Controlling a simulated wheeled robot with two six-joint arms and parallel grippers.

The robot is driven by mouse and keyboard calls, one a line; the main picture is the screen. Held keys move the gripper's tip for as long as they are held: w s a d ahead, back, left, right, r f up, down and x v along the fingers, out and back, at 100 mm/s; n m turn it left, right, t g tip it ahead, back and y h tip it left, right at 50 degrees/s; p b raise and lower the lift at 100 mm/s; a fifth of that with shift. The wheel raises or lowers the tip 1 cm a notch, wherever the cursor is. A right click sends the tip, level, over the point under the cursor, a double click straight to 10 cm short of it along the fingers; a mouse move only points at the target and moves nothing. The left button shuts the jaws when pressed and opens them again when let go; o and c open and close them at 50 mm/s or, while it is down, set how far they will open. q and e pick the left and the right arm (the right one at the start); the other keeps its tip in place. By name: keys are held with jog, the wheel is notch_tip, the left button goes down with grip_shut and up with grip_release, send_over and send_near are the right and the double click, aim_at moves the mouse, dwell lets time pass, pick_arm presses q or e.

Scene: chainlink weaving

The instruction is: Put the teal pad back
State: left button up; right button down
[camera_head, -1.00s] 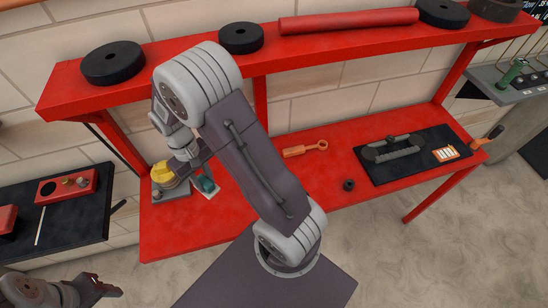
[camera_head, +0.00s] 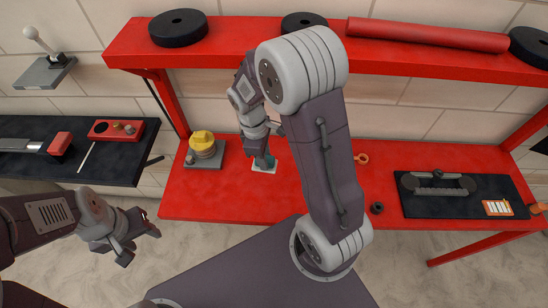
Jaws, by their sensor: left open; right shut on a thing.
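The small teal pad (camera_head: 266,160) is on the red table, at or just above a pale flat plate (camera_head: 263,169). My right gripper (camera_head: 262,152) points down from above, shut on the teal pad, and its jaws partly hide the pad. I cannot tell whether the pad touches the plate. My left gripper (camera_head: 134,237) is open and empty at the lower left, in front of the tables and well away from the pad.
A yellow-topped fixture (camera_head: 202,145) on a grey base stands left of the pad. A black mat (camera_head: 460,206) with a grey tool lies at the right. A black ring (camera_head: 376,208) lies nearer. The red shelf (camera_head: 230,45) overhangs behind.

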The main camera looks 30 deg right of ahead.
jog(key=d+n+b, duration=0.1)
jog(key=n+b, duration=0.1)
jog(key=d+f+n+b, duration=0.1)
jog(key=n, duration=0.2)
jog(key=d+n+t+b, duration=0.1)
jog(key=d+n+b, duration=0.1)
jog(key=shift+f+n+b, duration=0.3)
jog(key=shift+f+n, duration=0.1)
jog(key=d+f+n+b, duration=0.2)
jog(key=d+b, duration=0.5)
jog(key=b, duration=0.3)
jog(key=shift+s+d+f+n+h+b, duration=0.3)
jog(key=shift+f+n+b, duration=0.05)
jog(key=shift+n+b, duration=0.05)
jog(key=w+f, duration=0.2)
jog(key=w, duration=0.1)
jog(key=w+a+f, duration=0.1)
jog(key=w+f, duration=0.1)
jog(key=w, duration=0.2)
jog(key=w+a+f, duration=0.1)
jog(key=w+f, duration=0.2)
jog(key=w, duration=0.1)
jog(key=shift+a, duration=0.2)
jog(key=shift+w+f, duration=0.25)
jog(key=shift+f, duration=1.6)
